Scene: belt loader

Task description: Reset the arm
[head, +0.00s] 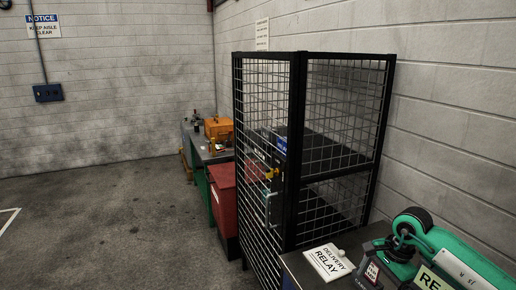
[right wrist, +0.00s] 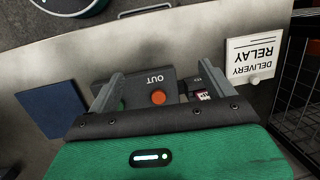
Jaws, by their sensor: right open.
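My right gripper (right wrist: 158,85) shows in the right wrist view with its two grey fingers spread apart and nothing held between them. Beyond the fingers is a dark panel marked OUT (right wrist: 151,81) with an orange-red button (right wrist: 158,97). I cannot tell the gap between the fingers and the panel. My green and black right arm (head: 455,255) fills the bottom right corner of the head view, above a dark bench; its fingertips are not clear there. My left gripper is in neither view.
A white DELIVERY RELAY sign (head: 328,262) lies on the bench, also in the right wrist view (right wrist: 254,59). A black mesh cage (head: 298,150) stands beyond the bench. A red cabinet (head: 224,200) stands behind it. The floor at left (head: 110,220) is clear.

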